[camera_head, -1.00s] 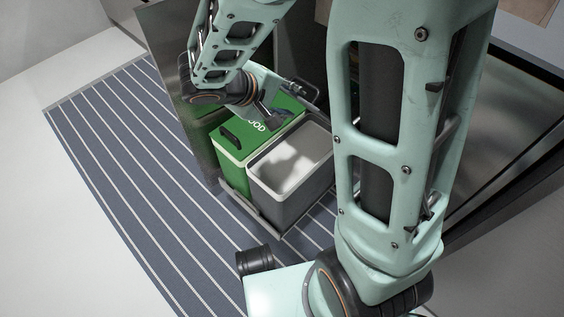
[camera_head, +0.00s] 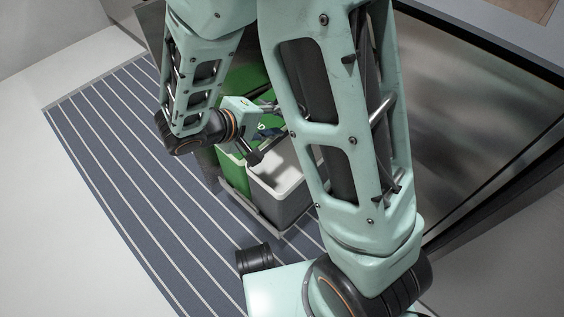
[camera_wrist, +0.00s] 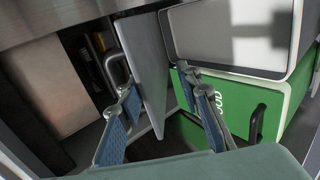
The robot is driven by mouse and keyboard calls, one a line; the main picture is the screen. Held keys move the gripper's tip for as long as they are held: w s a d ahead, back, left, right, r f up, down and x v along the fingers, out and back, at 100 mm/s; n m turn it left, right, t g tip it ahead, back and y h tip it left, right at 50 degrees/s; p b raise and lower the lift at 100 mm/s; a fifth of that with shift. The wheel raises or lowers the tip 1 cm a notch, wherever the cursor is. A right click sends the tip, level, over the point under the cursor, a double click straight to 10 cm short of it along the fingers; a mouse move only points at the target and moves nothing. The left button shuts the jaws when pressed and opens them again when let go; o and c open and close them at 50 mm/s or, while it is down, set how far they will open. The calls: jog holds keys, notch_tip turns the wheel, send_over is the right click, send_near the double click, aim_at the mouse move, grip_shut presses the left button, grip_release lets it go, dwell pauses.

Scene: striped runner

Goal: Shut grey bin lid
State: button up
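The grey bin (camera_head: 280,187) stands open in the head view, its pale inside showing and its far part hidden by my arm. It also shows at the upper right of the wrist view (camera_wrist: 235,38). A flat grey panel (camera_wrist: 146,70), seemingly its raised lid, stands tilted beside the bin in the wrist view; I cannot make it out in the head view. My gripper (camera_wrist: 158,80) is open, with the panel's lower part appearing between its spread fingers. I cannot tell whether they touch it. In the head view my gripper (camera_head: 268,131) is over the bins, partly hidden.
The green bin (camera_head: 232,172) with a lid marked FOOD stands directly beside the grey bin; its lid (camera_wrist: 272,108) fills the wrist view's right. A metal loop handle (camera_wrist: 112,68) is left of the panel. The striped runner (camera_head: 130,160) is clear at left.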

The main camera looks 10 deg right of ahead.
jog(key=shift+s+a+f, duration=0.2)
jog(key=shift+a+f, duration=0.15)
jog(key=shift+f, duration=0.15)
jog(key=p+v, duration=0.1)
jog(key=v, duration=0.6)
jog(key=shift+a+f+p, duration=0.1)
jog(key=shift+p, duration=0.2)
dwell(0.3)
